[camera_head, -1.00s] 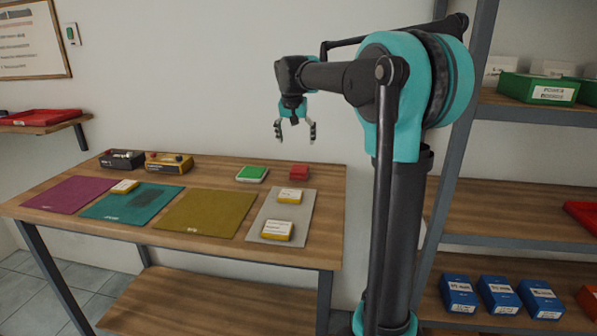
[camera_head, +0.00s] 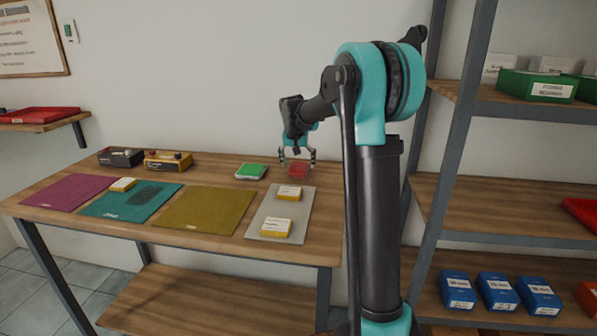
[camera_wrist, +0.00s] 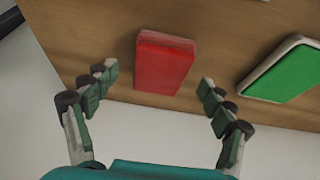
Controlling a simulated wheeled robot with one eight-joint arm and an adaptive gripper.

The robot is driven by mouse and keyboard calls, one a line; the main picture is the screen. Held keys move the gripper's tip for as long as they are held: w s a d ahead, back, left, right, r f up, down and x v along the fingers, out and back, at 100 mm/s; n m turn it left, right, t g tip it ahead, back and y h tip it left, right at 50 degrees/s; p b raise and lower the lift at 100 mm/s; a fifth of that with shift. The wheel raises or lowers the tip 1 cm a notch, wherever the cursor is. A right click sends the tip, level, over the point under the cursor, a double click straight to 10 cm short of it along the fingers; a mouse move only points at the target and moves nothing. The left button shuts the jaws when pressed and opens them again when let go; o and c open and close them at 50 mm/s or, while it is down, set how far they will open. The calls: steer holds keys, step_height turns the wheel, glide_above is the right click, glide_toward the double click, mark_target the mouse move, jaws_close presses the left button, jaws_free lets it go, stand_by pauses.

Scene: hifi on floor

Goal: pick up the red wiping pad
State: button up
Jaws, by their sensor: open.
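The red wiping pad (camera_head: 298,170) lies on the wooden table near its back right edge. In the wrist view the red pad (camera_wrist: 163,62) sits just ahead of and between the open fingers. My gripper (camera_head: 297,160) is open and empty, above and close to the pad. In the wrist view my gripper's two fingers (camera_wrist: 158,84) are spread wide to either side, and I see no contact with the pad.
A green pad (camera_wrist: 284,69) in a pale holder lies beside the red pad, also in the head view (camera_head: 250,172). Yellow-and-white boxes stand on a grey mat (camera_head: 262,208) in front. A shelf rack (camera_head: 447,150) stands to the right.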

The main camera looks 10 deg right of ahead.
mark_target(298, 166)
steer(key=x, duration=0.2)
steer(key=shift+w+f, duration=0.15)
steer(key=shift+f, duration=0.05)
steer(key=shift+c, duration=0.3)
steer(key=c, duration=1.2)
steer(key=shift+r, duration=0.1)
step_height(298, 166, up, 20)
steer(key=shift+f, duration=0.1)
